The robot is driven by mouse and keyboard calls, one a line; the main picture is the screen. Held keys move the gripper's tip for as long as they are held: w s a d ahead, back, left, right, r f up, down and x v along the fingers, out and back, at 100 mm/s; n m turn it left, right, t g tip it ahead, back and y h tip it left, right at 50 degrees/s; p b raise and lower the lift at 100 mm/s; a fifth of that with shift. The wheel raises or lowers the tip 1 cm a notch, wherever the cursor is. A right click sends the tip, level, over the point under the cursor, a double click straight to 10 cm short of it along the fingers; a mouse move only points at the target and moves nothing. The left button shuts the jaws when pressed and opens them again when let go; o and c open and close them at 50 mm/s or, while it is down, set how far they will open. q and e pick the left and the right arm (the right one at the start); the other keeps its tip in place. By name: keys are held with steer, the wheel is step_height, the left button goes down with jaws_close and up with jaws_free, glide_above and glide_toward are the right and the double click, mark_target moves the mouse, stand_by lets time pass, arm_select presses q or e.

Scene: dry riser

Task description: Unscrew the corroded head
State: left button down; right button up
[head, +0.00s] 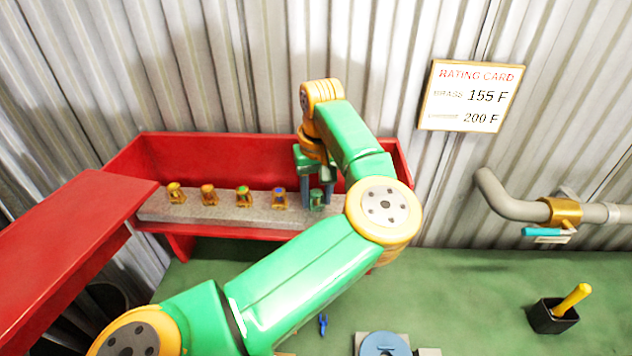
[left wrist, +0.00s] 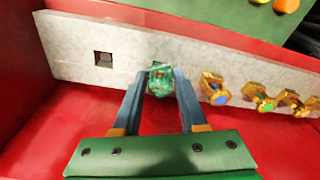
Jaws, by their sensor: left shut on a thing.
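A greenish, corroded-looking head (head: 316,198) is at the right of the row on a grey strip in the open red box. It also shows in the left wrist view (left wrist: 160,78). My left gripper (head: 317,203) reaches down into the box with its two blue-grey fingers on either side of this head, shut on it. I cannot tell whether the head sits in its slot or just above it. My right gripper is not in view.
Several brass heads with coloured centres (head: 243,196) stand left of it on the grey strip (head: 155,207). An empty square hole (left wrist: 103,58) is in the strip. The red lid (head: 65,255) stands open at left. A pipe (head: 510,205) with a blue-handled valve is at right.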

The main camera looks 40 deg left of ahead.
arm_select(q)
steer(key=c, duration=0.5)
jaws_free()
steer(key=shift+w, duration=0.1)
